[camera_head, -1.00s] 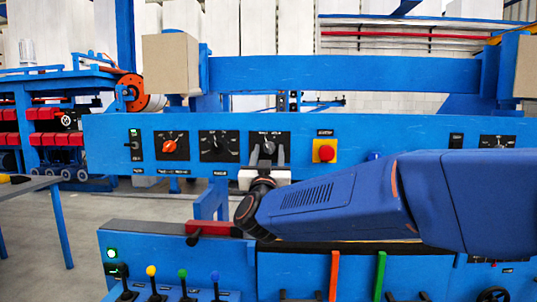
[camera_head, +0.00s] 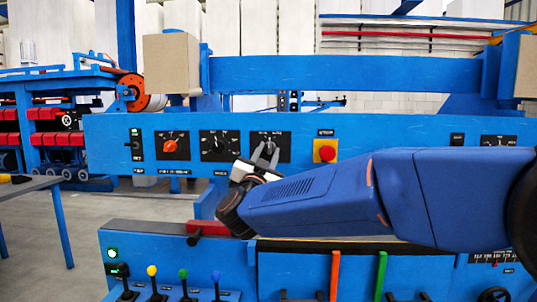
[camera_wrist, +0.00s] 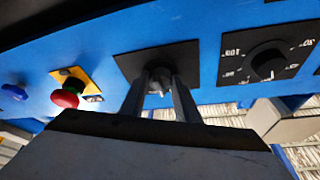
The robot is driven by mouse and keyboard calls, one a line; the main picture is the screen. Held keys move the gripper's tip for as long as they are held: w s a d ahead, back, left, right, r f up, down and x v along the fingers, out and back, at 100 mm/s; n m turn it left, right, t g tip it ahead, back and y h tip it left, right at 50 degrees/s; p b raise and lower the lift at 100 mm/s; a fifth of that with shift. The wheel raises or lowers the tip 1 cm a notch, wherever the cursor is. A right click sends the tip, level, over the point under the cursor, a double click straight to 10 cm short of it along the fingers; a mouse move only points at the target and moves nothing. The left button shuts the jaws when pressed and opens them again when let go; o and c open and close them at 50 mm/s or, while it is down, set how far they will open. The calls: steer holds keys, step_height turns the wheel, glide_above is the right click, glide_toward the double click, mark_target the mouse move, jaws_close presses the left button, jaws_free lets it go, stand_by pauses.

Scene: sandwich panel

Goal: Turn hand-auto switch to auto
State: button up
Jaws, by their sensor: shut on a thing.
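The hand-auto switch is a dark knob on a black square plate (camera_head: 284,139) in the blue panel, left of the yellow-and-red stop button. My gripper (camera_head: 265,154) is at this plate, its two grey fingers closed around the knob and tilted in the head view. In the wrist view the fingers of my gripper (camera_wrist: 160,90) straddle the dark knob (camera_wrist: 160,74) on its plate (camera_wrist: 190,50). The fingers cover part of the knob, and its pointer and the lettering near it cannot be read.
The red stop button (camera_head: 326,153) on its yellow plate sits to the right. A black dial (camera_head: 217,144) and an orange knob (camera_head: 170,146) sit to the left. Below are a red block (camera_head: 208,227) and several levers with coloured balls (camera_head: 183,273).

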steer(key=m+g+h, duration=0.1)
steer(key=m, duration=0.2)
steer(key=m+g+h, duration=0.1)
steer(key=m, duration=0.3)
steer(key=shift+a+r+h, duration=0.1)
steer(key=shift+a+h, duration=0.1)
steer(key=shift+h, duration=0.1)
steer(key=shift+m, duration=0.4)
steer(key=o, duration=1)
steer(key=shift+o, duration=0.2)
steer(key=v, duration=1.7)
steer(key=shift+s+a, duration=0.15)
steer(key=shift+a, duration=0.05)
steer(key=shift+r, duration=0.1)
